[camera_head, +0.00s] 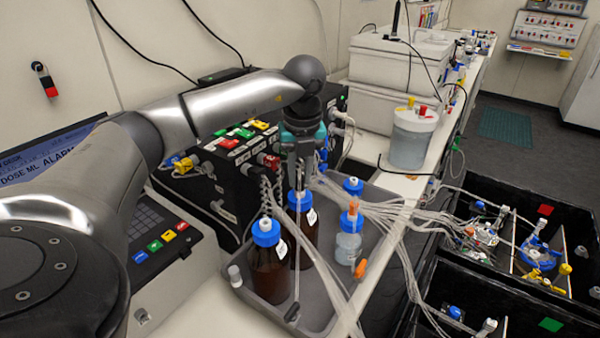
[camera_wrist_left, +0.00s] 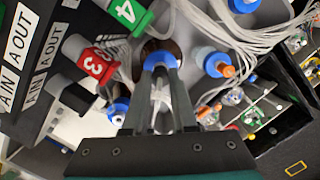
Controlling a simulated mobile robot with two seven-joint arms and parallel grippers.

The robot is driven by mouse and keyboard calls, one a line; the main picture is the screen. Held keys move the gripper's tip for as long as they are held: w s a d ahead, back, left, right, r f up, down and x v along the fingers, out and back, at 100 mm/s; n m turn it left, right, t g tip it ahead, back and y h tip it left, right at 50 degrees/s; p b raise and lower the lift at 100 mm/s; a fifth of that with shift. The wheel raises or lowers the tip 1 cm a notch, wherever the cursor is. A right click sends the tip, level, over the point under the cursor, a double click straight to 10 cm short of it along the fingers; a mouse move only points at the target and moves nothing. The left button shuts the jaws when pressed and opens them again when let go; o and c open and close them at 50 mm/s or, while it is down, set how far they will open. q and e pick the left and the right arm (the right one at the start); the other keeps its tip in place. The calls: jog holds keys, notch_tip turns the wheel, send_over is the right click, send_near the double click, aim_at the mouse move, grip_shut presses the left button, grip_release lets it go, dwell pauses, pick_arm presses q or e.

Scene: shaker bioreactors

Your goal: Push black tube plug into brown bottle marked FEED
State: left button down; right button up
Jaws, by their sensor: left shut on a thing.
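My left gripper (camera_head: 299,183) points down right over the blue cap of the rear brown bottle (camera_head: 304,240). It is shut on a small dark thing, apparently the black tube plug, mostly hidden by the fingers. In the left wrist view the fingertips (camera_wrist_left: 161,62) meet over a blue cap with brown glass behind it. I cannot tell whether the plug is in the cap. A second brown bottle (camera_head: 268,272) with a blue cap stands in front. Both bottles carry white labels too small to read, so FEED is not legible. My right gripper is not in view.
The bottles stand in a grey tray (camera_head: 318,318). A clear bottle (camera_head: 348,247) with a blue cap and orange plug stands to the right. Many pale tubes (camera_head: 385,212) run right to black boxes. A pump unit with coloured tags (camera_head: 232,144) and a keypad panel (camera_head: 150,225) stand left.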

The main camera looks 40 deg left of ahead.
pick_arm(q)
jog(key=shift+f, duration=0.2)
jog(key=c, duration=0.6)
grip_release()
jog(key=shift+c, duration=0.2)
notch_tip(320, 180, up, 15)
jog(key=s+d+p, duration=0.1)
jog(key=p, duration=0.1)
jog(key=shift+s+d, duration=0.2)
jog(key=shift+d, duration=0.2)
jog(key=shift+r, duration=0.15)
